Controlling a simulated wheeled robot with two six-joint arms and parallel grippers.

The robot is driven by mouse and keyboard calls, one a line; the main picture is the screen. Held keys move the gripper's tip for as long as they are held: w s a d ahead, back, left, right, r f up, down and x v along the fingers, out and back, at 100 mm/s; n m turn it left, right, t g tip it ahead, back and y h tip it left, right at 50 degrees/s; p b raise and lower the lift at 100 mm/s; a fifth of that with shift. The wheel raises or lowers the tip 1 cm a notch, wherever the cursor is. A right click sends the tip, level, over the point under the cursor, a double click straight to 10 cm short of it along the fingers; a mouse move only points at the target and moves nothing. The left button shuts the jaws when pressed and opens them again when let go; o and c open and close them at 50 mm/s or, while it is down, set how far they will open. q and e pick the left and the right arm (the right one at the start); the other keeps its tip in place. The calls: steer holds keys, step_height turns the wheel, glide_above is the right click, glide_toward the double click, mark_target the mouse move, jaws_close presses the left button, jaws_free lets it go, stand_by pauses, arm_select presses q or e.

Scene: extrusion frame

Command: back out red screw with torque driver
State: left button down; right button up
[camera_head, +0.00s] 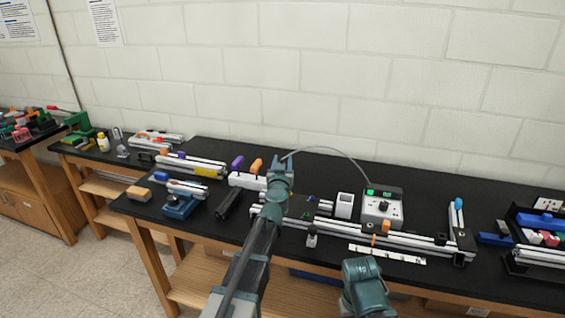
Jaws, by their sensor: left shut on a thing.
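My left gripper (279,165) reaches in over the bench and is shut. A grey cable (330,149) arcs from it to a control box (381,208) with a green-lit display. The cable suggests that the torque driver is in its jaws, but my gripper hides the tool's body. The silver extrusion frame (415,244) lies along the bench's front, with a short rail (459,222) standing at its right. I cannot pick out the red screw; small coloured dots near the plate right of my gripper are too small to tell. My right arm's teal link shows at the bottom; its gripper is out of view.
A white open box (344,205) stands beside the control box. A pale marked strip (387,254) lies at the front edge. A blue vise (181,203) and a black tool (229,203) lie left. A bin of coloured parts (540,236) is at the far right.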

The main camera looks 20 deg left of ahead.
steer(key=shift+r, duration=0.15)
step_height(320, 180, up, 3)
steer(key=p, duration=0.3)
